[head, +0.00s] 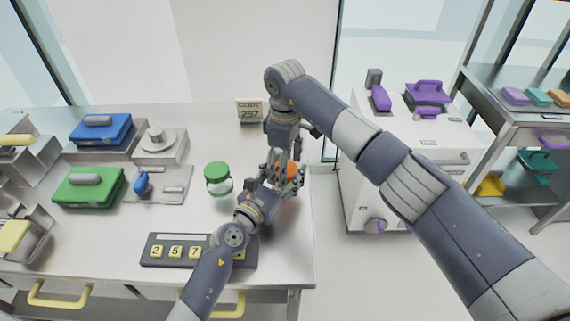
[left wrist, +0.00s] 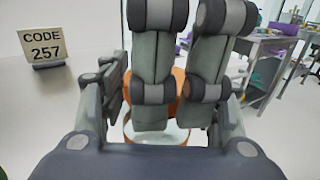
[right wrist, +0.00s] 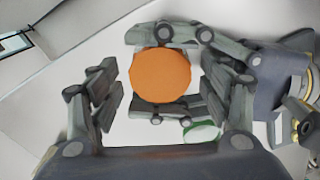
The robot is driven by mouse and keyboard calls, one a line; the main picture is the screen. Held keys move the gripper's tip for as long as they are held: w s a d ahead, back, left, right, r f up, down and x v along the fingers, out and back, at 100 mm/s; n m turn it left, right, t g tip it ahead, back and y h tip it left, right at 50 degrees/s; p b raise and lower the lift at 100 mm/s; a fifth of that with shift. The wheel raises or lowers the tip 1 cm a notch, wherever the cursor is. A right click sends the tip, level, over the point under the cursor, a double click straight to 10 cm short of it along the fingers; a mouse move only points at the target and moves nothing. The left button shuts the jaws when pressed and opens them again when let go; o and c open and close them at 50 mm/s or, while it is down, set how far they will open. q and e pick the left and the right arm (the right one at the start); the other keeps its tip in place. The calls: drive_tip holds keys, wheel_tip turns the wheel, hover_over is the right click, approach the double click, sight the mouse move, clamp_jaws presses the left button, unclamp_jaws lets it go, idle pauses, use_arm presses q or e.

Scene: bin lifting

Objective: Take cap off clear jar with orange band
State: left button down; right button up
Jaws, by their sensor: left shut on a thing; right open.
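The clear jar with an orange cap (head: 291,171) stands near the right edge of the table, mostly hidden by both grippers. In the left wrist view, its clear body (left wrist: 160,132) shows below an orange band. My left gripper (head: 275,183) is shut on the jar from the side. My right gripper (head: 285,160) points down over the jar from above. In the right wrist view, the round orange cap (right wrist: 160,76) lies between the right gripper's open fingers, with gaps on both sides. The left gripper's fingers show at the cap's upper and lower edges.
A green-lidded jar (head: 218,180) stands left of the grippers. A code sign reading 257 (head: 250,111) is behind them. A number panel (head: 175,250) lies in front. Blue (head: 101,130) and green (head: 89,187) boxes sit farther left. A white cabinet (head: 410,160) stands to the right.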

drive_tip(key=shift+r, duration=2.25)
use_arm(q)
drive_tip(key=shift+c, duration=2.4)
unclamp_jaws()
